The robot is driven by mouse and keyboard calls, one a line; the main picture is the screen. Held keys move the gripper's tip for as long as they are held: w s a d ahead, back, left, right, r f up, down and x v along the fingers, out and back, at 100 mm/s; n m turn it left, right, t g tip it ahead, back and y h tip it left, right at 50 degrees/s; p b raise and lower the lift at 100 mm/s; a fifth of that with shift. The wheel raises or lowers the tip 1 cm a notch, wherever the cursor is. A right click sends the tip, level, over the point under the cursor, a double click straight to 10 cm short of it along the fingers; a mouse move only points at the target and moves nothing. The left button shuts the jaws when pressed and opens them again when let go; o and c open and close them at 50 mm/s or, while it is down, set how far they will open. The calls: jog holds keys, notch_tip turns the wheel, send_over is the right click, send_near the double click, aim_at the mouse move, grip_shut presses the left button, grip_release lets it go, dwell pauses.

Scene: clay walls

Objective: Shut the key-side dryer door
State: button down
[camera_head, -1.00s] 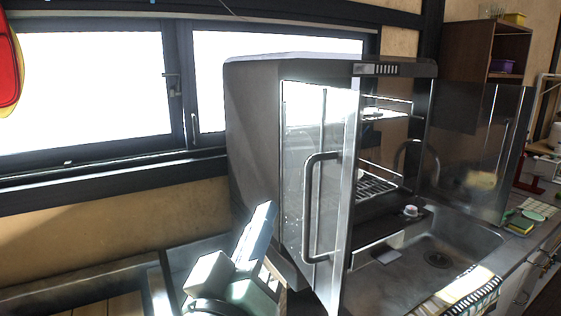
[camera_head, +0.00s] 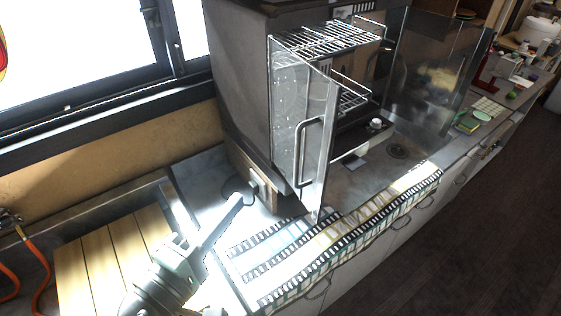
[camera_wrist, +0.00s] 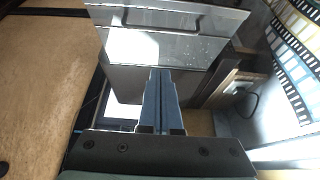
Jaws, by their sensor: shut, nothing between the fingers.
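The steel dryer (camera_head: 236,75) stands on the counter with its front open and wire racks inside. Its left door (camera_head: 287,110), a clear panel with a dark bar handle (camera_head: 305,150), stands swung out toward me. Its right door (camera_head: 432,75), also clear, stands open on the far side. I cannot make out a key that marks either side. My gripper (camera_head: 238,201) is shut and empty, low and left of the left door, apart from it. In the wrist view my shut fingers (camera_wrist: 160,75) point toward a clear panel with a handle (camera_wrist: 155,18).
A film-strip patterned mat (camera_head: 290,250) covers the counter's front. A socket with a cord (camera_head: 256,181) is behind my fingertips. Wooden slats (camera_head: 95,265) and an orange hose (camera_head: 32,255) are at left. A sponge (camera_head: 467,124) lies at right. Open floor (camera_head: 480,230) is at right.

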jog(key=w+d+p, duration=0.4)
jog(key=w+d, duration=0.3)
jog(key=w, duration=0.1)
jog(key=shift+w+d, duration=0.15)
jog(key=shift+d, duration=0.2)
jog(key=shift+d+p, duration=0.1)
jog(key=shift+p, duration=0.2)
